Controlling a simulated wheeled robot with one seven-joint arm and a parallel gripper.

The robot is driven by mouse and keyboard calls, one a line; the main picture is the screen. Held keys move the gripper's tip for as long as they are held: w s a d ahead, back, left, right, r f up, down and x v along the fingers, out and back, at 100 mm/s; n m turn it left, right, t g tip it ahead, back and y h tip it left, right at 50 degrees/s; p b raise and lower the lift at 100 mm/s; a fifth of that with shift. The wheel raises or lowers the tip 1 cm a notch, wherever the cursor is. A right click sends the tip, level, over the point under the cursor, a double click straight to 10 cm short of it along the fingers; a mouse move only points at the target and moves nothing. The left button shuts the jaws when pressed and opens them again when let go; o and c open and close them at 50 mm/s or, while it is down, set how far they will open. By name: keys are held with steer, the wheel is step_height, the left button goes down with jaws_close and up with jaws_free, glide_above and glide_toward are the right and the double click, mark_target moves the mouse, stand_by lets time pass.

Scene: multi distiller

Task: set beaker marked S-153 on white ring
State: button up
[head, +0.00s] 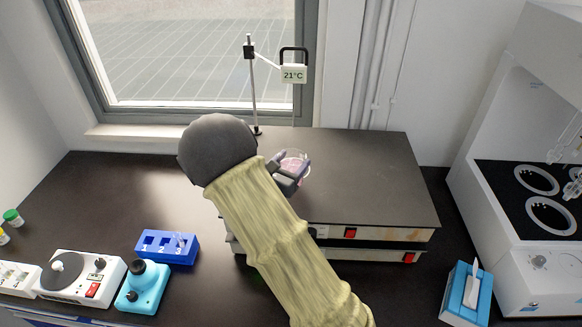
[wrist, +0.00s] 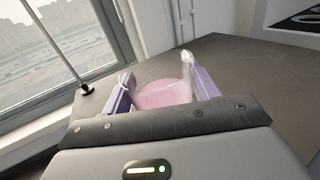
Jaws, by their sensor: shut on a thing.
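A clear beaker with pink contents (head: 296,165) is above or at the dark top of the flat unit in the middle. My gripper (head: 286,172) is shut on it from the near side. In the wrist view the beaker (wrist: 163,95) sits between the two fingers of my gripper (wrist: 157,84). No S-153 marking is readable. Two white rings, a back one (head: 516,176) and a front one (head: 529,208), lie on the black floor of the white cabinet at the right. I cannot tell whether the beaker touches the surface under it.
The flat unit (head: 385,180) has wide bare top area. A stand with a 21°C display (head: 293,74) rises behind my gripper. Blue numbered rack (head: 152,255), teal device (head: 142,290) and white stirrer (head: 95,278) are at left. A blue tissue box (head: 458,300) stands before the cabinet (head: 480,125).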

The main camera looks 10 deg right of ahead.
steer(key=shift+w+d+f+b, duration=0.15)
steer(key=shift+w+d, duration=0.25)
steer(key=shift+w, duration=0.9)
steer(key=shift+w+d+r+b, duration=0.1)
steer(key=shift+w+d, duration=0.35)
steer(key=shift+w, duration=0.85)
steer(key=shift+w+d+f+b, duration=0.15)
steer(key=shift+w+d, duration=0.25)
steer(key=shift+w, duration=0.9)
steer(key=shift+r, duration=0.15)
steer(key=shift+f+b, duration=0.95)
steer(key=shift+f, duration=0.2)
steer(key=o, duration=1.3)
steer(key=shift+s+a, duration=0.35)
steer(key=shift+a, duration=0.05)
steer(key=b+v, duration=0.3)
steer(key=v, duration=1.3)
steer(key=shift+s+a+r, duration=0.1)
steer(key=shift+s, duration=0.1)
